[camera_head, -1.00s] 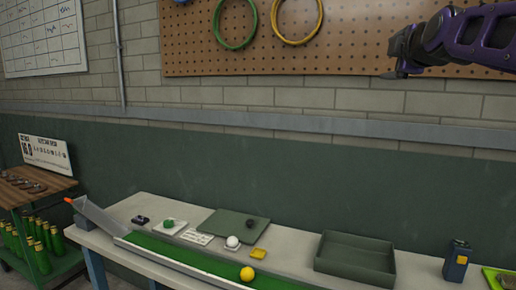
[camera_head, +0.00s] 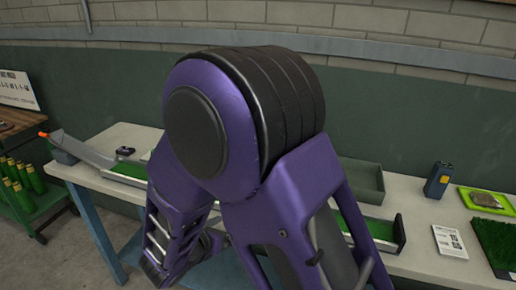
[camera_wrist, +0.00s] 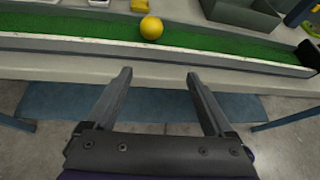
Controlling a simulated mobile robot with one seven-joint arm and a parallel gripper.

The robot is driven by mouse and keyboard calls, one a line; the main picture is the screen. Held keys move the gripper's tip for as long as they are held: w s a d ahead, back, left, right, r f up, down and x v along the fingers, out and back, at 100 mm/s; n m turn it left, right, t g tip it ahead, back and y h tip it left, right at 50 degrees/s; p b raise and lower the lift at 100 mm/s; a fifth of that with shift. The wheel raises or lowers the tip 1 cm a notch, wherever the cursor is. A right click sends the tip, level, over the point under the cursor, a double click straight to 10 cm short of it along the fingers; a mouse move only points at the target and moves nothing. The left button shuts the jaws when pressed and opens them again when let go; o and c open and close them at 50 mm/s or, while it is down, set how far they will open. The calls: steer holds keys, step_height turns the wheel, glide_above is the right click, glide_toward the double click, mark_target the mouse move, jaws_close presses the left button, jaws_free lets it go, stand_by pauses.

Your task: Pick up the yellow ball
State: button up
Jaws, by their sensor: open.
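In the wrist view the yellow ball (camera_wrist: 151,27) rests on the green turf of a long, narrow track (camera_wrist: 230,47) with pale side walls. My gripper (camera_wrist: 155,75) is open and empty, its two fingers apart. In that picture the fingertips point toward the track, below the ball and clear of its near wall. In the head view my purple arm covers the middle of the track, and the ball is hidden there.
A dark green tray (camera_head: 362,182) stands on the pale table (camera_head: 420,264) behind the track. A dark blue device (camera_head: 438,180), a printed card (camera_head: 450,242) and turf samples (camera_head: 496,246) are at the right. A bottle rack (camera_head: 40,215) stands at the left.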

step_height(320, 180, up, 6)
steer(key=s+t+y, duration=0.1)
steer(key=s+t, duration=0.1)
steer(key=x, duration=0.4)
steer(key=a+f+x, duration=0.1)
steer(key=x, duration=0.7)
steer(key=shift+w+a+f+b, duration=0.1)
steer(key=shift+w+f+b, duration=0.05)
steer(key=shift+f+b, duration=0.2)
steer(key=x, duration=0.5)
steer(key=shift+a+f, duration=0.1)
steer(key=shift+f, duration=0.2)
jaws_close()
